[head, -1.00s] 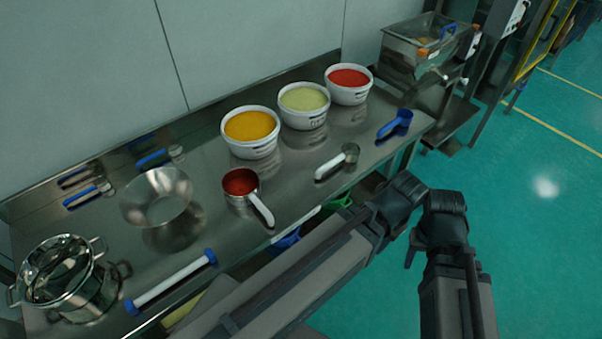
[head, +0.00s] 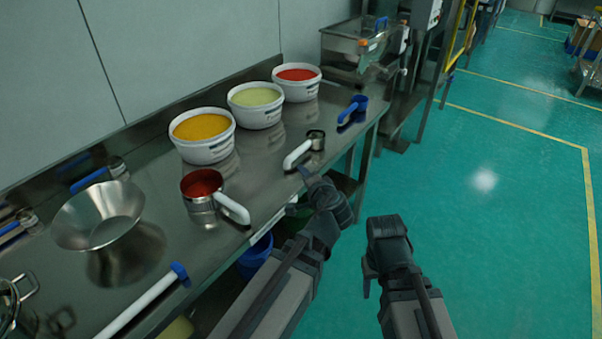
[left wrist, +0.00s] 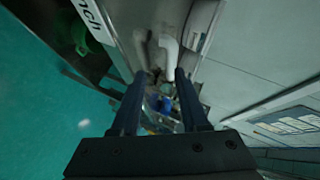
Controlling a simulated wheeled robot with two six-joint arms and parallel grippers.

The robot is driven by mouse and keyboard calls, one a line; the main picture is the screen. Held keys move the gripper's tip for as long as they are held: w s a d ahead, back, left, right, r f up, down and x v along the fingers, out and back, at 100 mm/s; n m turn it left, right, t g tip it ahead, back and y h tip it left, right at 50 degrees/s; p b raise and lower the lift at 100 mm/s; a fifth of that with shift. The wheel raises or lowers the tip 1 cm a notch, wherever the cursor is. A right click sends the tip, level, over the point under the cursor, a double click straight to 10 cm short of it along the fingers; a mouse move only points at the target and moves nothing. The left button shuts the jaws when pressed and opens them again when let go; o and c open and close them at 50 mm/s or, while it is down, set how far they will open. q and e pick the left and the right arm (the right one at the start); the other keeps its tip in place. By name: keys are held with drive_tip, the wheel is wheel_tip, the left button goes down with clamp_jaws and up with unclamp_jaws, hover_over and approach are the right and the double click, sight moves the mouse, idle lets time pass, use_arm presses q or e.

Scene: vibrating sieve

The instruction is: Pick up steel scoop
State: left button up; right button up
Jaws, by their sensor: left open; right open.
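The steel scoop (head: 316,139), a small metal cup with a white handle (head: 297,155), lies near the front edge of the steel table in the head view. My left gripper (head: 307,176) is just in front of the handle, at the table's edge, and appears apart from it. In the left wrist view, my left gripper (left wrist: 160,74) is open and empty, with the white handle (left wrist: 171,55) beyond its fingertips, nearer the right finger. My right gripper (head: 368,278) is open and hangs over the floor, away from the table.
A red-filled steel pot (head: 202,205) with a white handle stands left of the scoop. A blue scoop (head: 353,107) lies to its right. Tubs of orange (head: 207,150), pale green (head: 258,118) and red (head: 298,91) contents stand behind. Green floor (head: 490,230) is clear to the right.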

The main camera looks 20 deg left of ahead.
sight(303, 151)
use_arm(q)
drive_tip(key=w+m+t+b, duration=0.1)
drive_tip(key=w+d+m+t+b, duration=0.1)
drive_tip(key=w+m+t+b, duration=0.1)
drive_tip(key=shift+w+f+t+b, duration=0.15)
drive_tip(key=shift+w+t+b, duration=0.05)
drive_tip(key=shift+t+b, duration=0.1)
use_arm(e)
wheel_tip(303, 151, down, 6)
drive_tip(key=shift+r, duration=0.2)
use_arm(q)
drive_tip(key=b+x, duration=0.1)
drive_tip(key=x, duration=0.7)
drive_tip(key=shift+w+a+f, duration=0.15)
drive_tip(key=shift+w, duration=0.1)
drive_tip(key=shift+f+b+x, duration=0.15)
drive_tip(key=shift+b+x, duration=0.15)
drive_tip(key=shift+x, duration=1)
drive_tip(key=shift+f+b+x, duration=0.1)
drive_tip(key=shift+b+x, duration=0.2)
drive_tip(key=shift+x, duration=1)
drive_tip(key=shift+s+a, duration=0.15)
clamp_jaws()
use_arm(e)
wheel_tip(303, 151, down, 2)
drive_tip(key=shift+f, duration=0.1)
